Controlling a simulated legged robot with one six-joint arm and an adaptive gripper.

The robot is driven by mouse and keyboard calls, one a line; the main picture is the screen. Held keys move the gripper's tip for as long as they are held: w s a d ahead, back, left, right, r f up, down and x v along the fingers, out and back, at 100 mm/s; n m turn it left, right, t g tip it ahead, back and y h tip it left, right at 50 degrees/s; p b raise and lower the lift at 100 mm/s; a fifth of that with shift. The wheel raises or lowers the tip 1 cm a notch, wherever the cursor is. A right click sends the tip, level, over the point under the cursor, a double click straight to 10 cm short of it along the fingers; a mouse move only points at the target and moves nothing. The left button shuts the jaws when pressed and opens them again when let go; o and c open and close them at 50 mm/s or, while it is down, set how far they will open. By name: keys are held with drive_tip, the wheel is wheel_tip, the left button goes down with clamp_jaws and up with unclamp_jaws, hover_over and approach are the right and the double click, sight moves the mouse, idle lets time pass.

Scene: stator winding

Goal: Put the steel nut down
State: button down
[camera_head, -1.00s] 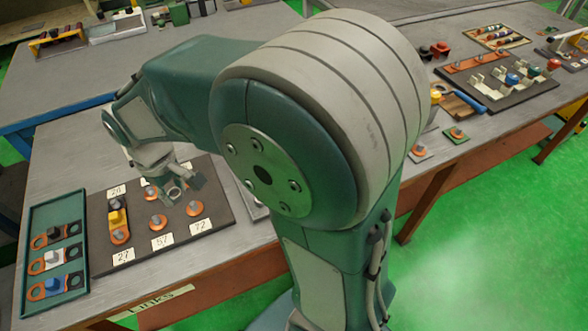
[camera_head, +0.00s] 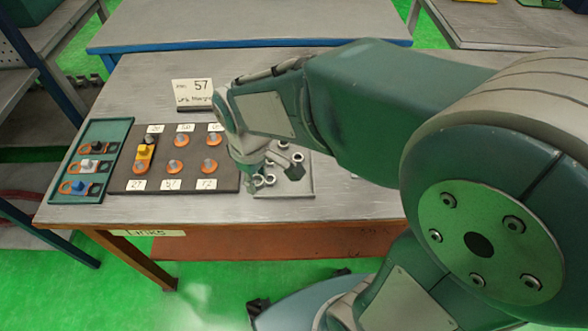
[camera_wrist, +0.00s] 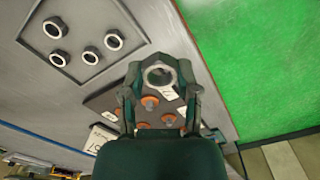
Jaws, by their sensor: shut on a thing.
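My gripper (camera_wrist: 160,88) is shut on a steel nut (camera_wrist: 159,76), a grey ring held between its fingertips in the wrist view. In the head view my gripper (camera_head: 266,170) is over the left side of the grey nut tray (camera_head: 304,190), by the right edge of the dark terminal board (camera_head: 228,182). Several loose steel nuts lie on this tray; in the wrist view the tray (camera_wrist: 80,72) is at upper left, apart from the held nut. Whether the held nut touches anything below is unclear.
A card reading 57 (camera_head: 193,92) stands behind. Bare table lies in front of the board.

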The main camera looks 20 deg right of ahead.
drive_tip(key=w+d+f, duration=0.1)
drive_tip(key=d+f, duration=0.1)
drive_tip(key=d, duration=0.1)
drive_tip(key=w+d+f, duration=0.2)
drive_tip(key=d, duration=0.2)
drive_tip(key=w+d+f, duration=0.1)
drive_tip(key=d+f, duration=0.1)
drive_tip(key=d, duration=0.1)
drive_tip(key=shift+w+d+f, duration=0.25)
drive_tip(key=shift+d+f, duration=0.05)
drive_tip(key=shift+d, duration=0.1)
drive_tip(key=shift+w+a+f, duration=0.25)
drive_tip(key=shift+a+f, duration=0.05)
drive_tip(key=shift+f, duration=0.25)
wheel_tip(320, 180, down, 3)
drive_tip(key=shift+w+f, duration=0.15)
drive_tip(key=shift+d+f, duration=0.2)
drive_tip(key=shift+d, duration=0.4)
drive_tip(key=shift+a+f, duration=0.25)
drive_tip(key=shift+s+f, duration=0.35)
drive_tip(key=shift+f, duration=0.05)
drive_tip(key=shift+c, duration=1.7)
unclamp_jaws()
drive_tip(key=shift+w, duration=0.1)
drive_tip(key=shift+w+a+f, duration=0.1)
drive_tip(key=shift+w+a, duration=0.1)
